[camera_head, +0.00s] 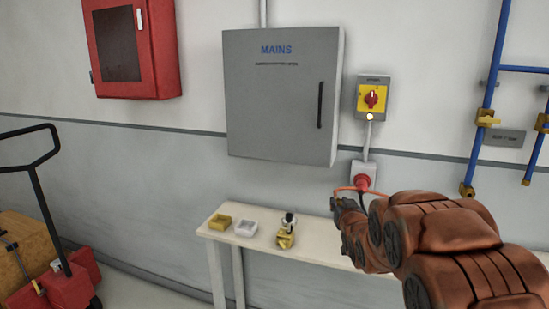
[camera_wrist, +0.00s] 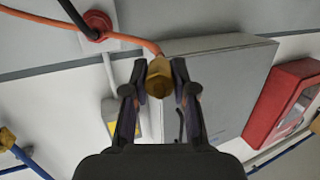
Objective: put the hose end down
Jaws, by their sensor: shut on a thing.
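My gripper (camera_wrist: 159,70) is shut on the hose end (camera_wrist: 159,82), a brass hex fitting with an orange hose (camera_wrist: 130,37) leading away from it. In the head view my gripper (camera_head: 343,207) shows small in front of my arm, above or in front of the pale bench (camera_head: 265,245). A short stretch of orange hose (camera_head: 350,188) shows there beside the red socket; my arm hides the brass end. The hose end does not appear to touch the bench, but its height is hard to judge.
A grey MAINS cabinet (camera_head: 280,110), yellow switch (camera_head: 373,97) and red socket (camera_head: 363,181) are on the wall. Blue pipes (camera_head: 485,110) stand right.

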